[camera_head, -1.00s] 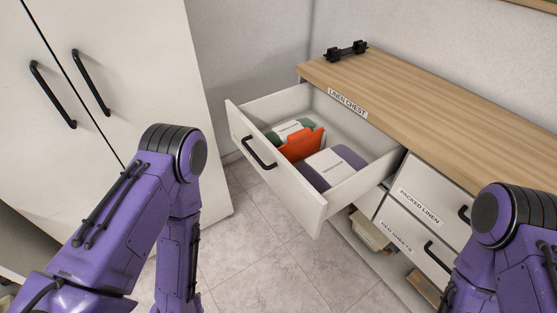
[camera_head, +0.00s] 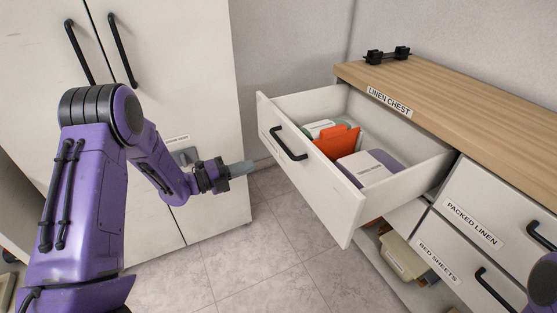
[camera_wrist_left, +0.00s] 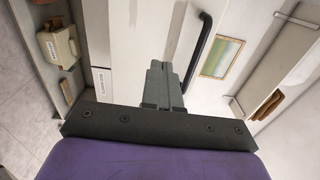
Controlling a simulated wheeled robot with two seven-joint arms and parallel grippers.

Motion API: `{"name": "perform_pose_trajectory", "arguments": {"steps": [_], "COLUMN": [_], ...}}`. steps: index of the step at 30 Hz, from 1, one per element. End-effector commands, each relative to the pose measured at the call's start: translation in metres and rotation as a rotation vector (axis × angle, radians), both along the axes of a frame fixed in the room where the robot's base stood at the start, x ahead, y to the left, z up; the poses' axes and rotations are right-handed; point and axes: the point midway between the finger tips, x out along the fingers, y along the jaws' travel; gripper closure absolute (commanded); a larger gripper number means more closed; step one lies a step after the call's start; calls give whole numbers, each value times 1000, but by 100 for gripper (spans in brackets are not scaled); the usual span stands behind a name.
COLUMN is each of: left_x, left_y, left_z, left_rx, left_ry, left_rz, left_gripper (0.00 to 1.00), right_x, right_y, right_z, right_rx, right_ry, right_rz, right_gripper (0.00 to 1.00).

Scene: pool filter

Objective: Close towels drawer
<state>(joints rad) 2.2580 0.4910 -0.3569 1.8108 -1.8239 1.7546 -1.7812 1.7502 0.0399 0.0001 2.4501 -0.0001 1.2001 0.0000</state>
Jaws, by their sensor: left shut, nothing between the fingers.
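The white towels drawer (camera_head: 335,200) is pulled well out of the linen chest, with its black bar handle (camera_head: 290,143) on the front. Inside lie green, orange and purple folded cloths (camera_head: 338,142) with pale wraps. My left gripper (camera_head: 243,168) is shut and empty, pointing right, in front of and to the left of the drawer front, apparently with a gap. In the left wrist view, its shut fingers (camera_wrist_left: 160,82) point towards the white drawer front, beside the black handle (camera_wrist_left: 198,48). My right gripper is out of view; only a bit of purple arm shows at the bottom right.
The linen chest has a wooden top (camera_head: 450,110) with a black object (camera_head: 387,55) on it. Closed drawers, packed linen (camera_head: 471,223) and bed sheets (camera_head: 440,262), sit at right. A tall white cabinet (camera_head: 190,80) stands at left. Tiled floor (camera_head: 260,250) is clear between.

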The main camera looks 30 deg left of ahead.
Motion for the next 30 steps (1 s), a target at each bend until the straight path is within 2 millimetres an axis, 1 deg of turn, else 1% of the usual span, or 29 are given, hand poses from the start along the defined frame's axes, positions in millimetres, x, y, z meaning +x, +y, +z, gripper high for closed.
{"name": "perform_pose_trajectory", "arguments": {"steps": [3, 9, 15, 20, 30], "left_x": [20, 55, 79, 86, 87], "left_y": [-18, -44, -63, -68, -68], "left_z": [0, 0, 0, -1, -1], "left_rx": [3, 0, -1, -2, -3], "left_ry": [2, 2, 3, 4, 3], "left_rz": [-4, -2, -1, 0, 1], "left_gripper": [100, 100, 100, 100, 100], "right_x": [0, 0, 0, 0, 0], "right_y": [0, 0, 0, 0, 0], "right_z": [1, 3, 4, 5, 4], "right_rx": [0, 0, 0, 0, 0], "right_ry": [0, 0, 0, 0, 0], "right_rz": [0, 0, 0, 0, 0], "right_gripper": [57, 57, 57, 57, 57]}}
